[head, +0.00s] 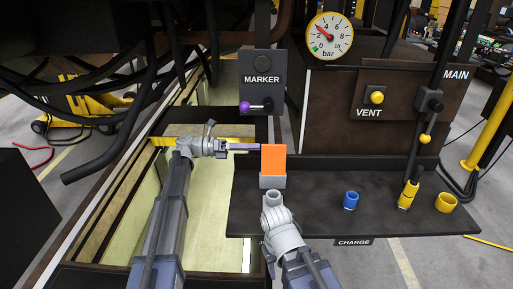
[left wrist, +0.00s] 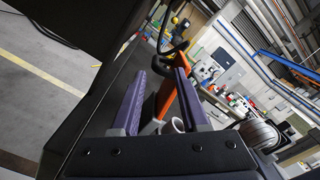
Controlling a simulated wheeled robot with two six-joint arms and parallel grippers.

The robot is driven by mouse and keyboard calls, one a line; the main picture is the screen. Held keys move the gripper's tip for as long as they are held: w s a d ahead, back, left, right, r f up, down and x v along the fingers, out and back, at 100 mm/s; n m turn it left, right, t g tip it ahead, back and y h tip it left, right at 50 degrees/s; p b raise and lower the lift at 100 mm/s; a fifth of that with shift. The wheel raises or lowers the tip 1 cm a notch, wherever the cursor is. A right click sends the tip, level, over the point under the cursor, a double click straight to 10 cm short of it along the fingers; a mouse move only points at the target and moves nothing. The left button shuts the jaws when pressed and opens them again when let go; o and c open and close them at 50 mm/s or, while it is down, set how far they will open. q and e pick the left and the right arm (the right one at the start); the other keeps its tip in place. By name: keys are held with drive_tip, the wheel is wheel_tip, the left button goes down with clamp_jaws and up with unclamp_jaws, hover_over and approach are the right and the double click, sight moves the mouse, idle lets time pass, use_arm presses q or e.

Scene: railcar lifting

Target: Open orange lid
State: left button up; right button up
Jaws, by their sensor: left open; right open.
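The orange lid (head: 273,159) stands upright on a small light grey box (head: 272,181) at the shelf's rear left in the head view. My left gripper (head: 248,147), with purple fingers, reaches from the left to the lid's left edge; contact cannot be told. In the left wrist view the left gripper (left wrist: 160,95) is open, with an orange strip, likely the lid nearly edge-on, showing between the fingers. My right gripper (head: 273,199) is just in front of and below the grey box; its fingers are not clearly visible. It is open.
The dark shelf (head: 318,207) holds a blue fitting (head: 350,200), a yellow plug (head: 408,195) and a yellow ring (head: 446,202). The MARKER panel (head: 262,80) with a purple-knobbed lever (head: 256,106) hangs above. The VENT box (head: 384,104) and gauge (head: 330,36) stand right.

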use_arm(q)
drive_tip(key=a, duration=0.6)
drive_tip(key=shift+a, duration=0.15)
idle(0.3)
idle(0.4)
